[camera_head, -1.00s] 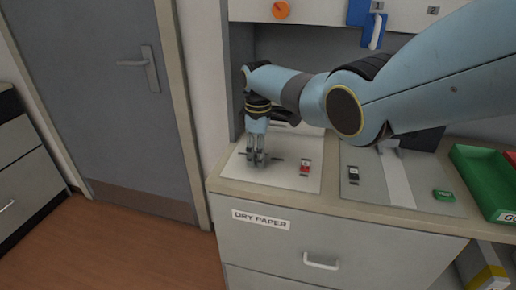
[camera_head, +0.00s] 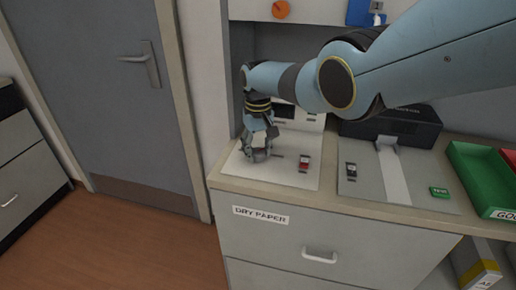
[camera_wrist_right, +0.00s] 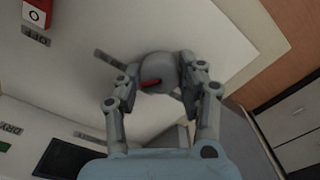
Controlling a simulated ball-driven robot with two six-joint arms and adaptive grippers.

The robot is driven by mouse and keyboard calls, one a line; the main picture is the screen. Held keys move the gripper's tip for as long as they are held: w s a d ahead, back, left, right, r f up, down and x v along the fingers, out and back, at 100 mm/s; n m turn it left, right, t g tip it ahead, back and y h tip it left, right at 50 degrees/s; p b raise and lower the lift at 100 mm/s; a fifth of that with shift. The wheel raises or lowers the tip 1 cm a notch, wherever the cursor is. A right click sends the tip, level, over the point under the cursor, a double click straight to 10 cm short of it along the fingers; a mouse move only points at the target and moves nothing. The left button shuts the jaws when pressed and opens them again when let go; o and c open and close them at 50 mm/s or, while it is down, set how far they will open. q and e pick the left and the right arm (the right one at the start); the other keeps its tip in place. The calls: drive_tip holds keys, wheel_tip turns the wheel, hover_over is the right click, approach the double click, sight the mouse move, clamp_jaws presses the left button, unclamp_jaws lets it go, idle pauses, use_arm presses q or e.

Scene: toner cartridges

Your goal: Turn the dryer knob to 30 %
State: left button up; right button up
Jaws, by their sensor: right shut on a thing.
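The dryer knob (camera_wrist_right: 158,72) is a round grey knob with a red pointer mark, on a pale panel (camera_wrist_right: 75,25). In the right wrist view both fingers of my right gripper (camera_wrist_right: 160,88) are on either side of it, shut on it. In the head view my right gripper (camera_head: 258,152) points down at the left part of the dryer panel, and its fingers largely hide the knob. Scale labels beside the knob are partly covered and too blurred to read. My left gripper does not show.
A red switch (camera_head: 304,162) sits right of the knob; it also shows by an OFF label in the wrist view (camera_wrist_right: 36,14). A black device (camera_head: 395,125), a green button (camera_head: 438,191) and a green tray (camera_head: 480,180) stand further right. A drawer labelled DRY PAPER (camera_head: 260,216) is below.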

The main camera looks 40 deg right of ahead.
sight(258, 151)
drive_tip(key=shift+m, duration=2.2)
drive_tip(key=o, duration=1.2)
drive_tip(key=shift+r, duration=0.1)
wheel_tip(258, 151, up, 12)
drive_tip(key=shift+f, duration=0.1)
